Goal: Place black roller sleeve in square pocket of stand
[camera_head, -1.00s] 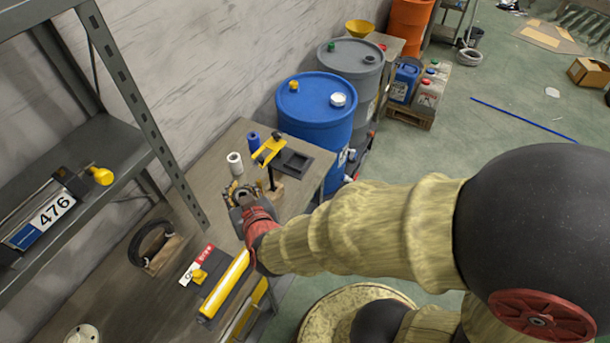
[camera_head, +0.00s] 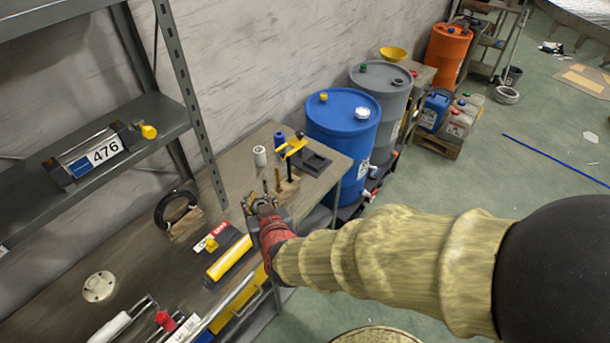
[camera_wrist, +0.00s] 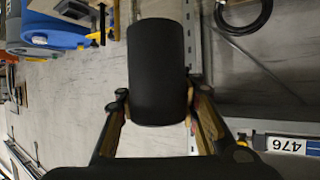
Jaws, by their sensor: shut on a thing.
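My gripper (camera_head: 263,203) is over the workbench, left of and nearer than the wooden block. The wrist view shows my gripper (camera_wrist: 159,108) shut on a black roller sleeve (camera_wrist: 158,65), a plain dark cylinder with a finger on each side. In the head view I cannot make out the sleeve among the fingers. A dark flat piece with a squarish recess (camera_head: 318,160), which may be the stand, lies at the bench's far end. It is apart from my gripper.
A yellow-topped black post (camera_head: 292,148) stands by the wooden block (camera_head: 286,187). A white cylinder (camera_head: 260,156) and a blue one (camera_head: 279,138) stand behind. A blue drum (camera_head: 341,125) is beyond the bench. A grey shelf (camera_head: 125,150) rises at left.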

